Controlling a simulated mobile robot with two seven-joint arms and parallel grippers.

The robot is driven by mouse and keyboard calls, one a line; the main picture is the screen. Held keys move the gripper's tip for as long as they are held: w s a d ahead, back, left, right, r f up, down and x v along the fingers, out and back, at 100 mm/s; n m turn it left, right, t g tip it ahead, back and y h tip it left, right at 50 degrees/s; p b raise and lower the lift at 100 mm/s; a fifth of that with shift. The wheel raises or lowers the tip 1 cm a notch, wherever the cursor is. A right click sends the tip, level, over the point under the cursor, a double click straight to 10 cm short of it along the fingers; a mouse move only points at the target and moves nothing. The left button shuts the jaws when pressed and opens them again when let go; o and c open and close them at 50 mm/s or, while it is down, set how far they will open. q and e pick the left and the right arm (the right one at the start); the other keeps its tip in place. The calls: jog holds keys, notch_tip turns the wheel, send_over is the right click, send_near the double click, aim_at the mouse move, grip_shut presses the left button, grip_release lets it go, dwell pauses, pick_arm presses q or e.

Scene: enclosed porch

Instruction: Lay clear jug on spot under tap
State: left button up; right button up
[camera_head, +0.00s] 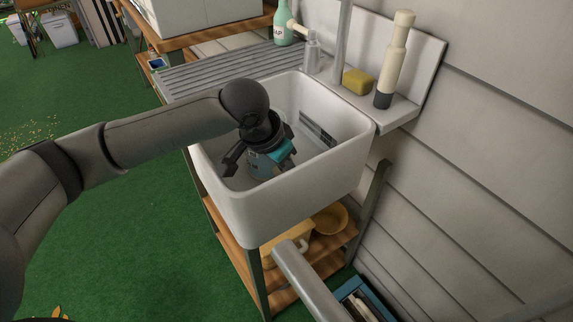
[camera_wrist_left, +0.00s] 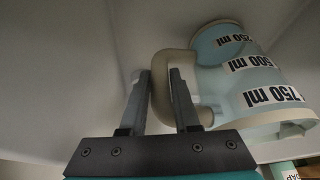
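The clear jug (camera_wrist_left: 235,75) shows in the left wrist view, with black labels reading 250, 500 and 750 ml and a beige handle (camera_wrist_left: 160,95). My left gripper (camera_wrist_left: 160,72) has its two fingers on either side of the handle and looks shut on it. In the head view my left gripper (camera_head: 258,170) is down inside the white sink (camera_head: 235,215); I cannot clearly make out the jug there, as the hand covers much of the basin. A grey upright pipe (camera_head: 342,40) stands behind the sink; its spout is not visible. My right gripper is out of view.
On the ledge behind the sink are a yellow sponge (camera_head: 357,82), a cream cylinder with a dark base (camera_head: 395,62) and a small clear bottle (camera_head: 313,52). A green soap bottle (camera_head: 282,25) stands beyond the ribbed drainboard (camera_head: 215,75). Sink walls surround the hand.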

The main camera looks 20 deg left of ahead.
pick_arm(q)
jog(key=o, duration=0.4)
jog(key=shift+r, duration=0.15)
jog(key=shift+s+a+r, duration=0.1)
jog(key=shift+r, duration=0.25)
jog(key=shift+p+v, duration=2.6)
jog(key=shift+v, duration=3.05)
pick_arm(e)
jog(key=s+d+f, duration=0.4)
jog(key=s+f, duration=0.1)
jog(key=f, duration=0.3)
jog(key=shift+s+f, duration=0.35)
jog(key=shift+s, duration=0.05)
